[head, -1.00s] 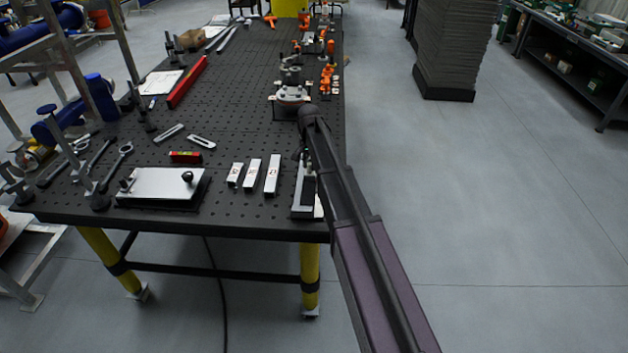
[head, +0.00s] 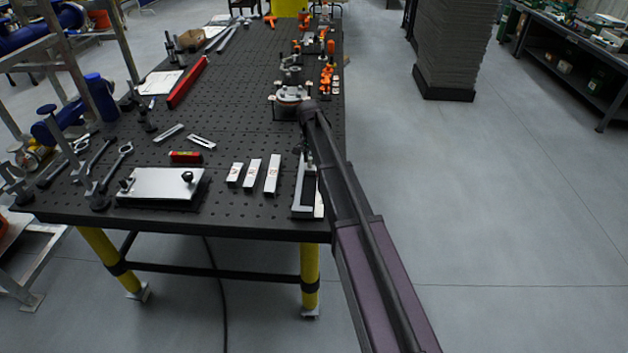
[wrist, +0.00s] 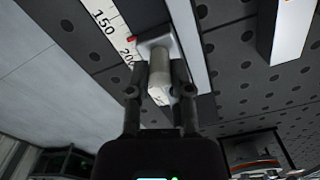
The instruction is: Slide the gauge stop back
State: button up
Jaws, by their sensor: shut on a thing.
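The gauge stop (wrist: 158,44) is a pale grey block with a rounded handle sticking out towards the wrist camera. It sits across a track beside a white scale (wrist: 105,22) marked 150 and 200. A small red pointer (wrist: 132,41) shows at its side, near the 200 mark. My gripper (wrist: 160,82) has one finger on each side of the handle and is shut on it. In the head view the gauge (head: 304,190) lies along the table's right edge, near its front corner. My arm hides the gripper and part of the gauge there.
Several white bars (head: 254,171) stand just left of the gauge. A silver plate with a black knob (head: 160,184) lies further left. Clamps and a round fixture (head: 291,95) stand beyond the gauge on the perforated black table (head: 225,214).

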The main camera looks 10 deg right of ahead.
jog(key=shift+w, duration=0.1)
jog(key=shift+w+d, duration=0.2)
jog(key=shift+w, duration=0.4)
jog(key=shift+w+d, duration=0.15)
jog(key=shift+w, duration=0.45)
jog(key=o, duration=0.9)
jog(key=shift+o, duration=0.2)
jog(key=shift+o, duration=1.2)
jog(key=shift+r, duration=0.1)
jog(key=shift+r+p, duration=1.4)
jog(key=shift+p, duration=0.15)
